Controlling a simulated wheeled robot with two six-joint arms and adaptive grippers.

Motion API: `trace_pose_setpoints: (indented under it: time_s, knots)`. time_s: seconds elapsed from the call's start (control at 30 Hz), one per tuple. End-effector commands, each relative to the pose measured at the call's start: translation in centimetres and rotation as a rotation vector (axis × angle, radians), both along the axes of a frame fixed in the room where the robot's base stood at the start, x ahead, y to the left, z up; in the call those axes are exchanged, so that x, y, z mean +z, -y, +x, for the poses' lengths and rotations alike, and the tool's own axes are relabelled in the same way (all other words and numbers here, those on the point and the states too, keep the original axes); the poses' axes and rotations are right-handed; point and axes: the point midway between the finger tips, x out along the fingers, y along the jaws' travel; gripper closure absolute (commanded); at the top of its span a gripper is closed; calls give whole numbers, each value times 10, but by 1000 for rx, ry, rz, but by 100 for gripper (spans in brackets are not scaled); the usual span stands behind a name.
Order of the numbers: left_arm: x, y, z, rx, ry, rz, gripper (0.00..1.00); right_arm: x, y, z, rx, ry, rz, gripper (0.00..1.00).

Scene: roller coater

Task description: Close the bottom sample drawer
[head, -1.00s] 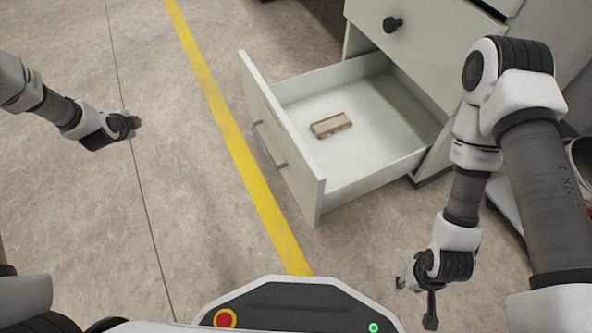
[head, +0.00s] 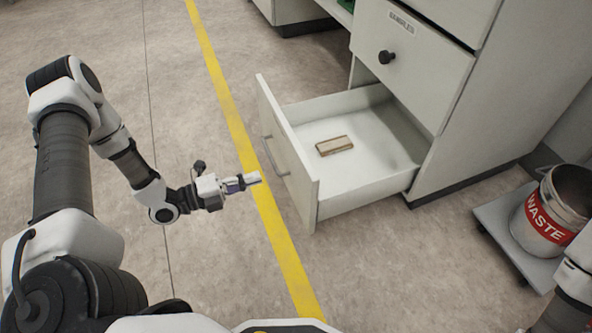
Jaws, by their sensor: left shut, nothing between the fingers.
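The bottom sample drawer (head: 309,213) is pulled far out of the white cabinet (head: 462,150). Its front panel faces left and has a grey bar handle (head: 272,156). A small tan block (head: 334,145) lies on the drawer floor. My left gripper (head: 254,179) is shut and empty. In the picture it is just left of the drawer front, over the yellow floor line, and a gap shows between them. My right gripper is out of view; only a part of my right arm shows at the lower right edge.
The drawer above, with a black knob (head: 386,57) and a "SAMPLES" label (head: 402,22), is shut. A waste bucket (head: 548,212) stands on a grey wheeled platform (head: 496,222) at the right. The floor left of the yellow line (head: 228,103) is clear.

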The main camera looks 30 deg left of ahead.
Motion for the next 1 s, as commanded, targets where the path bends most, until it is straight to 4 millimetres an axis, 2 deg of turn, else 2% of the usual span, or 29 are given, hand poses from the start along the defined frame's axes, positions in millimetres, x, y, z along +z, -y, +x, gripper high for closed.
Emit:
trace_pose_setpoints:
  time_s: [0.03, 0.1, 0.3, 0.5, 1.0]
  knots:
    - [-7, 8, 8, -6, 2, 1, 100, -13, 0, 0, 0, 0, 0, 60]
    - [-7, 19, 20, -7, 2, 1, 100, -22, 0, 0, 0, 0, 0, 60]
    - [-7, 47, 53, -7, 2, 4, 100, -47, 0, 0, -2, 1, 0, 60]
    - [-4, 65, 76, -3, 2, 4, 100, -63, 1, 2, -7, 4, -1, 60]
    - [-1, 69, 81, -1, 0, 1, 100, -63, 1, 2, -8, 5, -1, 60]
